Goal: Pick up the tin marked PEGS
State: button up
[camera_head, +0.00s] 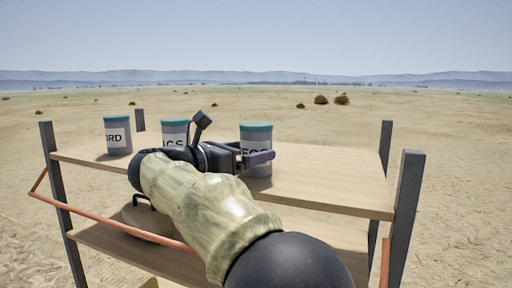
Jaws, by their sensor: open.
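Three grey tins with teal lids and white labels stand upright in a row on the upper shelf board. The right tin (256,135) has a label partly covered by my gripper; its visible letter tops could belong to PEGS, but I cannot read the whole word. The middle tin (174,127) is partly hidden by my arm, and its label shows only an ending like "CS" or "GS". The left tin (117,121) shows "ORD". My gripper (252,154) is open at the right tin, one purple finger crossing its front. I cannot tell whether the fingers touch it.
The wooden upper board (335,180) is bare to the right of the tins. Dark posts (405,215) rise at its corners. An orange rail (110,225) runs along the front left. A brown rounded object (150,222) sits on the lower board (100,243), partly hidden by my arm.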

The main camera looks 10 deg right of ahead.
aim_at(262, 123)
jog(key=p+x, duration=0.3)
jog(key=x, duration=0.1)
jog(key=shift+d+r, duration=0.1)
jog(key=shift+r, duration=0.25)
jog(key=shift+w+d+f, duration=0.15)
jog(key=shift+d+f, duration=0.05)
jog(key=shift+a, duration=0.1)
jog(key=c, duration=1.2)
jog(key=shift+r, duration=0.1)
jog(key=shift+c, duration=0.2)
jog(key=shift+r+b, duration=0.9)
jog(key=shift+r, duration=4.05)
